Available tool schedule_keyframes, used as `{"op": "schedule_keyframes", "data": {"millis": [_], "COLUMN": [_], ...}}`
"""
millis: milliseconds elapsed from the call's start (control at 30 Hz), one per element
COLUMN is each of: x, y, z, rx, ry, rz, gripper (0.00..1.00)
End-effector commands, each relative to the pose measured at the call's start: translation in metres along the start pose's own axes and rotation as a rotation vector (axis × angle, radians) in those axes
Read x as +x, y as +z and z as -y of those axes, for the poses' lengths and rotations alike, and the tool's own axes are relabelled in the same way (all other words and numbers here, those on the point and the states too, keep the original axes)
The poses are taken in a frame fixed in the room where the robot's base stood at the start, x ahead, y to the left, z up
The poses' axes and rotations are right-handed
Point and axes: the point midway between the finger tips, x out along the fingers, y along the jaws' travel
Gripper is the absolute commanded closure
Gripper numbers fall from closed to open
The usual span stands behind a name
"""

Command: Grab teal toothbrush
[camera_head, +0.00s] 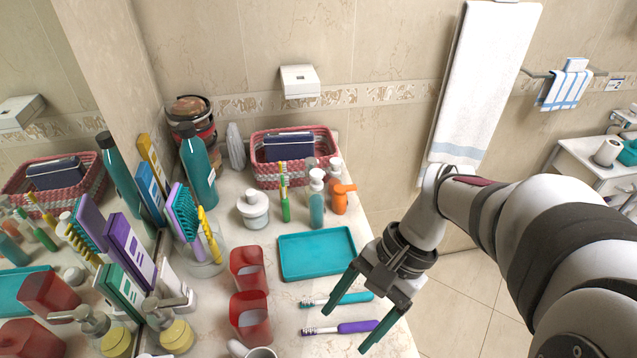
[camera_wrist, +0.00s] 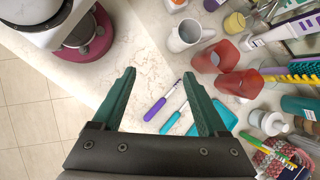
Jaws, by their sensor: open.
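The teal toothbrush (camera_head: 357,297) lies flat on the counter just in front of the teal tray, its bristles to the left. One finger of my gripper crosses in front of part of it in the head view. It also shows in the wrist view (camera_wrist: 171,123), between the fingers, nearer the right one. My gripper (camera_head: 343,328) is open and empty above the counter's front right area, and its two green fingers show in the wrist view (camera_wrist: 159,73). A purple toothbrush (camera_head: 358,327) lies roughly parallel beside the teal one.
The teal tray (camera_head: 318,255) is empty. Two red cups (camera_head: 249,318) and a white mug (camera_wrist: 190,34) stand left of the toothbrushes. Bottles, including an orange pump bottle (camera_head: 342,199), and a pink basket (camera_head: 262,171) stand at the back. The counter's right edge is close to my gripper.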

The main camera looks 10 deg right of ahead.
Motion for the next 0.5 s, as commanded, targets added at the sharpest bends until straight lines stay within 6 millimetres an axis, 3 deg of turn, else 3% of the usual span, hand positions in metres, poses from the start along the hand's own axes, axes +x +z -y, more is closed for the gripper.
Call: {"op": "schedule_keyframes", "data": {"millis": [33,133,200,300,400,500], "x": [-0.002,-0.001,0.005,0.02,0.033,0.042], "y": [-0.034,-0.111,-0.162,-0.217,-0.248,-0.258], "z": [0.005,0.003,-0.012,-0.04,-0.062,-0.068], "rx": [0.131,0.374,0.52,0.675,0.763,0.797], "ry": [-0.059,-0.228,-0.357,-0.523,-0.633,-0.68], "rz": [0.087,0.257,0.36,0.47,0.532,0.558], "gripper": [0.24,0.24,0.24,0.24,0.24,0.24]}}
